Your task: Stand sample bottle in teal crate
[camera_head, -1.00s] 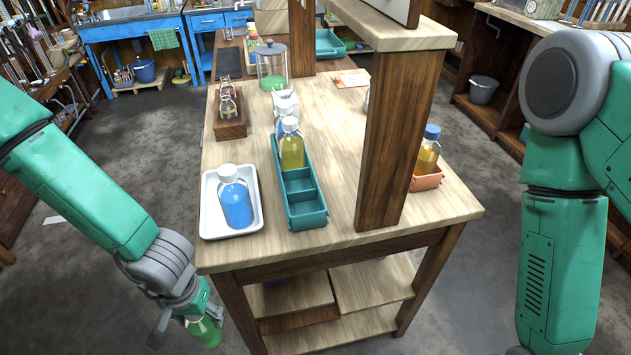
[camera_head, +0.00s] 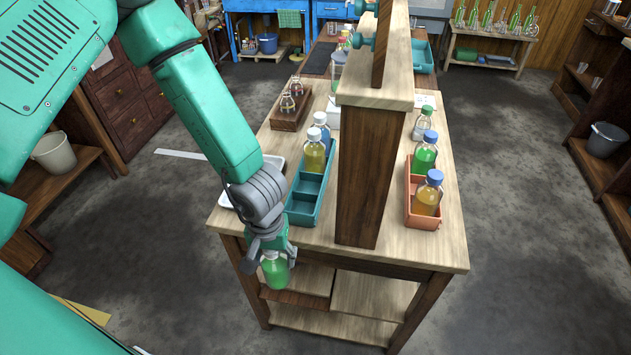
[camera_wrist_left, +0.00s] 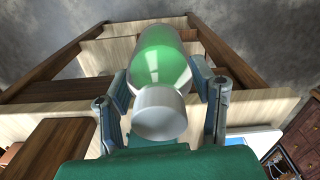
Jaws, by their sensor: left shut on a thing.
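My left gripper (camera_head: 270,252) is shut on a bottle of green liquid (camera_head: 276,272), low in front of the table's near edge. In the left wrist view the bottle (camera_wrist_left: 163,58) with its white cap (camera_wrist_left: 158,112) sits between the two fingers (camera_wrist_left: 162,85). The teal crate (camera_head: 303,210) lies on the table just behind and right of the gripper, with its near compartments empty. A yellow bottle with a white cap (camera_head: 314,156) stands in it, and a blue bottle with a white cap (camera_head: 322,128) is behind that one. My right gripper is out of view.
A thick wooden post (camera_head: 368,180) rises right of the teal crate. Beyond it an orange crate (camera_head: 422,217) holds blue-capped bottles. A white tray (camera_head: 226,200) is mostly hidden by my left arm. A wooden block with small flasks (camera_head: 290,112) stands farther back.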

